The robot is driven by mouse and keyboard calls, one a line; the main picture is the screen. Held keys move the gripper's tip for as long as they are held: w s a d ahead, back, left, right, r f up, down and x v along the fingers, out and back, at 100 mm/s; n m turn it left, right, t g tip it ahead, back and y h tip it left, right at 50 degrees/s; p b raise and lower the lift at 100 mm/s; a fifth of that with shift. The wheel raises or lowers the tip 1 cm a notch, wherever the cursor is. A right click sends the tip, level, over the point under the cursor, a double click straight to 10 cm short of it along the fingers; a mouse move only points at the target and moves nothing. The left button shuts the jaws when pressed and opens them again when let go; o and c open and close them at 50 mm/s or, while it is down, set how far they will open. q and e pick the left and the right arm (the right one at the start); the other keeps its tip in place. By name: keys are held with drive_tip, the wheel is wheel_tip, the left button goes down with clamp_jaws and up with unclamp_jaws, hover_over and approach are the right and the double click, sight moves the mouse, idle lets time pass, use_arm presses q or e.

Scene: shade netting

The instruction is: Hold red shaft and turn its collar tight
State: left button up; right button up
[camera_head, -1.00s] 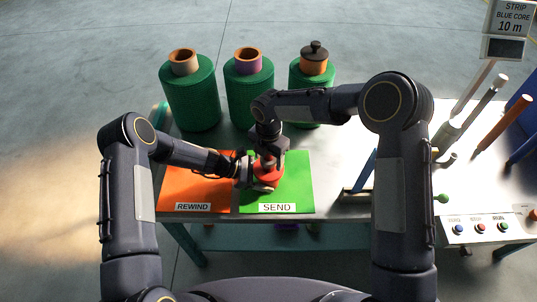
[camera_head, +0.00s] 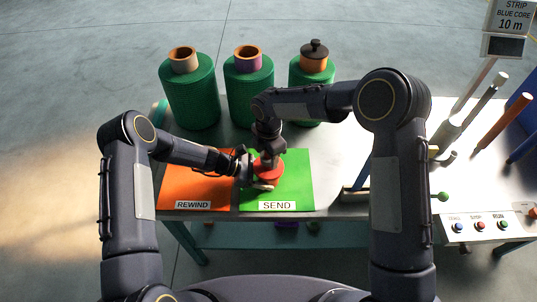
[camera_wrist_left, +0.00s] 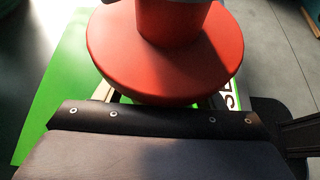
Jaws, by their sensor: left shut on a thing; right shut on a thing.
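The red shaft (camera_head: 268,170) shows as a wide red disc with a thick red hub on top, over the green SEND mat (camera_head: 300,190). In the left wrist view the red disc (camera_wrist_left: 120,62) and the hub (camera_wrist_left: 172,22) fill the top middle. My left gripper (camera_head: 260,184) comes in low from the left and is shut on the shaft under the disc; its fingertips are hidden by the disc. My right gripper (camera_head: 268,157) points down from above and is shut on the hub, where the collar is. I cannot tell the collar apart from the hub.
An orange REWIND mat (camera_head: 195,185) lies to the left. Green netting rolls (camera_head: 188,98) stand along the back; the right one has a black knob (camera_head: 315,50). At right are a blue-handled lever (camera_head: 362,172), angled rods (camera_head: 502,122) and a button panel (camera_head: 480,226).

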drive_tip(key=o, duration=1.4)
drive_tip(key=shift+m, duration=0.3)
drive_tip(key=shift+c, duration=0.2)
drive_tip(key=shift+r, duration=2.5)
drive_tip(key=o, duration=0.6)
drive_tip(key=shift+c, duration=0.2)
wheel_tip(320, 180, up, 12)
